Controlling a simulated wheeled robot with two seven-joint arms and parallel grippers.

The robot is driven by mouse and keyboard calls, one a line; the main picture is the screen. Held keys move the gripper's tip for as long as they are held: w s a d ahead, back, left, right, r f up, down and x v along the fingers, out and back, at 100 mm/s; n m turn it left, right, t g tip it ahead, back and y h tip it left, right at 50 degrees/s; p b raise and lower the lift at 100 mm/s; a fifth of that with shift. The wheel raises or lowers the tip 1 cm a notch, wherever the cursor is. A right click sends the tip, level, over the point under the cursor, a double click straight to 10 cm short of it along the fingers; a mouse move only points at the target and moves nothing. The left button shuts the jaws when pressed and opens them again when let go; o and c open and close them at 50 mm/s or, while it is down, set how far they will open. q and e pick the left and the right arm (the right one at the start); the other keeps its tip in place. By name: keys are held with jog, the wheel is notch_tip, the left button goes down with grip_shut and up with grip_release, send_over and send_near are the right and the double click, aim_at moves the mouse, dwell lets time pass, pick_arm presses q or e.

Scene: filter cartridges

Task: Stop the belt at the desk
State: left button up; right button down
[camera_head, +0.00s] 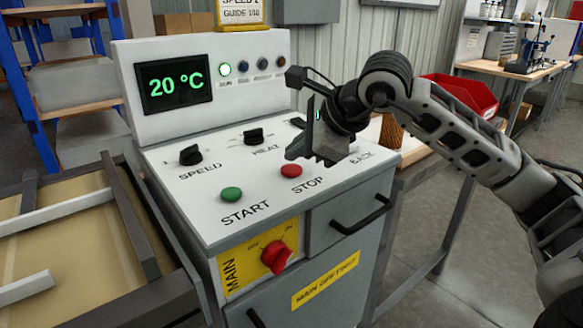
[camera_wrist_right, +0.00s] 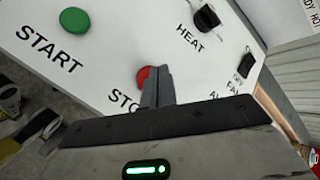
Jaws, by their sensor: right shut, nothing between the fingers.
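The control desk (camera_head: 185,215) has a red STOP button (camera_head: 291,170) on its sloping top, right of the green START button (camera_head: 230,194). My right gripper (camera_head: 297,150) is shut and empty, its tips just above and behind the STOP button. In the right wrist view the shut fingers (camera_wrist_right: 160,80) partly cover the STOP button (camera_wrist_right: 141,77); whether they touch it I cannot tell. The START button (camera_wrist_right: 74,22) is clear of them. The belt (camera_head: 60,270) lies left of the desk. My left gripper is not in view.
SPEED (camera_head: 190,154) and HEAT (camera_head: 253,136) knobs stand behind the buttons. A red MAIN switch (camera_head: 275,257) is on the desk's front. A red bin (camera_head: 458,95) stands at right.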

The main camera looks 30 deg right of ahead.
aim_at(297, 170)
jog(key=shift+f, duration=0.1)
dwell(0.7)
jog(key=shift+f+b, duration=0.35)
jog(key=shift+b, duration=0.1)
jog(key=shift+f+b, duration=0.4)
jog(key=shift+b, duration=0.1)
dwell(0.5)
jog(key=shift+r, duration=0.1)
jog(key=shift+r+p, duration=0.7)
jog(key=shift+r, duration=0.05)
notch_tip(297, 170, up, 5)
jog(key=p, duration=0.4)
dwell(0.4)
